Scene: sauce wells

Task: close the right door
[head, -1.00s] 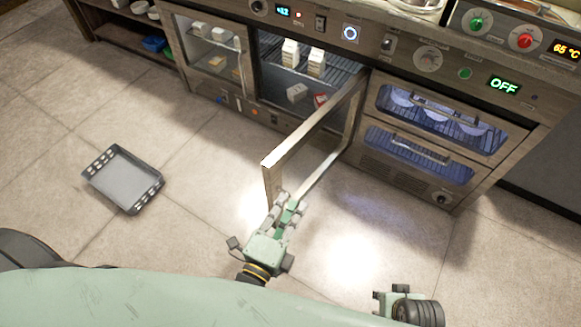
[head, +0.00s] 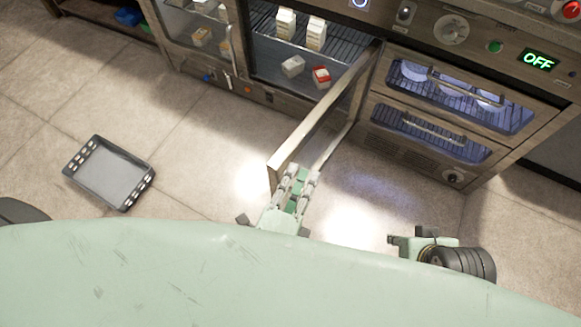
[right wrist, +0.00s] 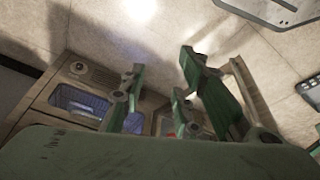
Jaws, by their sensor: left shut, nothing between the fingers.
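The right door (head: 318,122) of the glass-fronted cabinet is a metal-framed pane. It stands wide open, hinged at its right side, with its free edge toward me. My left gripper (head: 300,172) is shut and empty at the door's free end, over the lower part of its frame; I cannot tell whether it touches. My right gripper (head: 408,238) hangs lower right, apart from the door. In the right wrist view its green fingers (right wrist: 165,90) are spread with no object clearly held between them. My body hides part of the left arm.
The open compartment holds small cartons (head: 293,66) on and below a wire shelf. A drawer oven (head: 430,135) stands right of the door. A dark baking tray (head: 73,172) lies on the floor at left. The floor between tray and door is clear.

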